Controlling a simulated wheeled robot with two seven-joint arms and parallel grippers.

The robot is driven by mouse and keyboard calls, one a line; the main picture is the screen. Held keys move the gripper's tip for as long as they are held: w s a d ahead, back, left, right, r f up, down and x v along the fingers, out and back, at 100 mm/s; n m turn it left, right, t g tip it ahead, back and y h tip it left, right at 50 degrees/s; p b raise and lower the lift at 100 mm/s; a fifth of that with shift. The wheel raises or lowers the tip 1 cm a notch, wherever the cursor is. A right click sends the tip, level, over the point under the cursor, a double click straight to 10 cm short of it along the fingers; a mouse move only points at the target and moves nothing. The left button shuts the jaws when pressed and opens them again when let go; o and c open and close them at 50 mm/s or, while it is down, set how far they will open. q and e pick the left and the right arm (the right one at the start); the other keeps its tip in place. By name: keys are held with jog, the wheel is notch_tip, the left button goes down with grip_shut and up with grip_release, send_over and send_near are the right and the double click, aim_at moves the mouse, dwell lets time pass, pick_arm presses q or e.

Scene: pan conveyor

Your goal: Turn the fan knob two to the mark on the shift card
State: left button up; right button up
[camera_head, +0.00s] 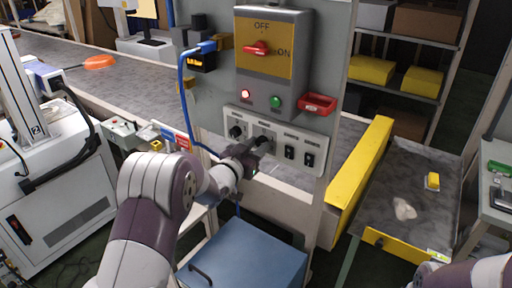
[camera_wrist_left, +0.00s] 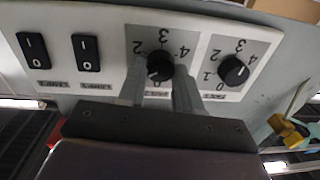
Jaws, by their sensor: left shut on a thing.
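Fan knob two (camera_wrist_left: 159,66) is a round black knob on a grey dial plate with numbers, upside down in the left wrist view. Its pale pointer mark seems to face the lower left of that picture, near the hidden 1; I cannot read it exactly. My left gripper (camera_head: 260,145) is at the white switch panel (camera_head: 233,112) in the head view, with its fingers on both sides of this knob and shut on it. In the head view the gripper partly covers the knob. I cannot make out the shift card. My right gripper is out of view.
Another black fan knob (camera_head: 236,131) sits beside the held one, and black rocker switches (camera_head: 290,152) are on its other side. Above is a grey box with a red main switch (camera_head: 257,48). A red holder (camera_head: 317,104) and a blue cable (camera_head: 184,105) are close by.

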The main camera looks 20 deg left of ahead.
pick_arm(q)
jog(key=shift+a+f+n+g+h+b, duration=0.1)
jog(key=shift+n+h+b, duration=0.2)
jog(key=shift+n+b, duration=5.2)
jog(key=shift+a+n+g+h+b, duration=0.1)
jog(key=shift+n+h+b, duration=0.2)
jog(key=shift+n+b, duration=5.15)
jog(key=shift+f+n+g+h+b, duration=0.1)
jog(key=shift+n+h+b, duration=0.2)
jog(key=shift+n+b, duration=5.2)
jog(key=shift+r+n+p, duration=0.1)
jog(key=shift+n+p, duration=0.75)
jog(key=shift+p, duration=0.2)
